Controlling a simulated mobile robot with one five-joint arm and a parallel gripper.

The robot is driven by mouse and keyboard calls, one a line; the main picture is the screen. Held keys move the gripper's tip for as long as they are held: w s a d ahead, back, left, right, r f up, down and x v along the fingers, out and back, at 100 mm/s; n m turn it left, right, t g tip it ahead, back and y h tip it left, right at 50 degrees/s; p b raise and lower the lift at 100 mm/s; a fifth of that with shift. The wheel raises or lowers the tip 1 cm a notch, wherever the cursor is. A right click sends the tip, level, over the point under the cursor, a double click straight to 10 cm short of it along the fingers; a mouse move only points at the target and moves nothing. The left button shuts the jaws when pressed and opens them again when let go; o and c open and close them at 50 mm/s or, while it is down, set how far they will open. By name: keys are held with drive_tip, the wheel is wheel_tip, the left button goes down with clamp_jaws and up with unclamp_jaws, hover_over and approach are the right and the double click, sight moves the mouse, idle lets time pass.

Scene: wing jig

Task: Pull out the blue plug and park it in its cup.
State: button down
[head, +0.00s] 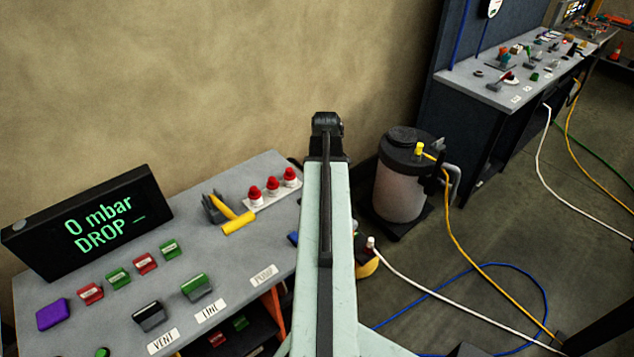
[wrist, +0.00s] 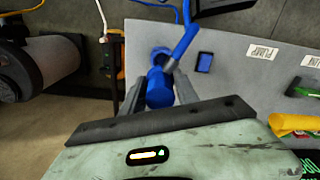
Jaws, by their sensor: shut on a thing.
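In the wrist view the blue plug (wrist: 160,88) is between the two fingers of my gripper (wrist: 158,92), which is shut on it. A blue hose (wrist: 184,42) runs from near the plug to the top of the picture. A round blue rim (wrist: 160,56) shows just beyond the plug, by the bench edge; I cannot tell whether the plug touches it or whether it is the cup or the socket. In the head view my gripper (head: 326,126) is seen from behind, and the plug is hidden by my arm.
A grey bench (head: 235,255) holds a display reading "0 mbar DROP" (head: 100,220), red and green switches, and a yellow-handled tool (head: 238,223). A small blue block (wrist: 204,62) is right of the plug. A canister (head: 400,190) stands at right, with hoses across the floor.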

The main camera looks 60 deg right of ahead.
drive_tip(key=f+b, duration=0.5)
drive_tip(key=f, duration=0.1)
drive_tip(key=shift+w+a+b, duration=0.1)
drive_tip(key=shift+w+b, duration=0.15)
drive_tip(key=shift+b, duration=0.15)
drive_tip(key=shift+f+b, duration=0.4)
drive_tip(key=shift+f, duration=0.05)
drive_tip(key=shift+f, duration=0.25)
drive_tip(key=shift+f+b, duration=0.55)
drive_tip(key=shift+b, duration=0.25)
drive_tip(key=shift+f+b, duration=1.15)
drive_tip(key=c, duration=0.8)
unclamp_jaws()
drive_tip(key=shift+c, duration=0.2)
drive_tip(key=shift+r, duration=0.15)
